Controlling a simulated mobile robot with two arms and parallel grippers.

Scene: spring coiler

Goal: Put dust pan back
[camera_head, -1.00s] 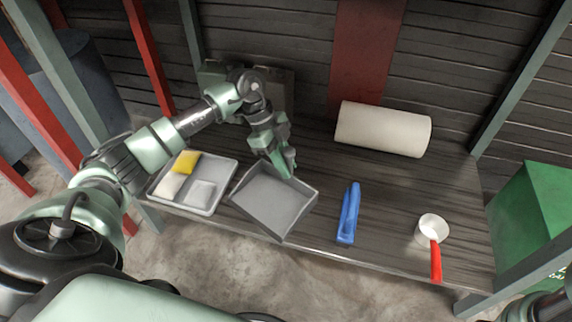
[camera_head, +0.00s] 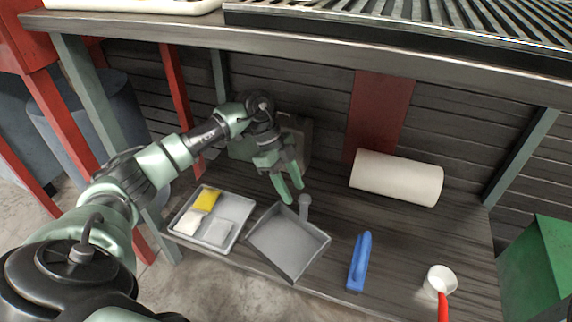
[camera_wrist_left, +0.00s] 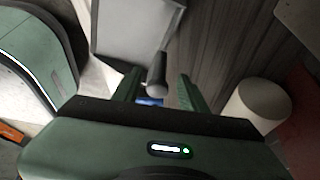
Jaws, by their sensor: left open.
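The grey dust pan (camera_head: 287,242) lies on the dark lower wooden shelf, between the sponge tray and a blue brush. Its short grey handle (camera_head: 305,205) points to the back. My left gripper (camera_head: 291,195) is open just behind the pan, with its fingertips close to the handle. In the left wrist view the handle (camera_wrist_left: 157,72) stands between the two green fingers (camera_wrist_left: 157,88), with gaps on both sides, and the pan (camera_wrist_left: 125,30) lies beyond it. My right gripper is not in view.
A tray (camera_head: 239,238) with yellow and white sponges is left of the pan. The blue brush (camera_head: 359,262), a white pot (camera_head: 440,279) with a red handle and a white roll (camera_head: 397,178) are to the right. The upper shelf edge (camera_head: 300,60) spans above.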

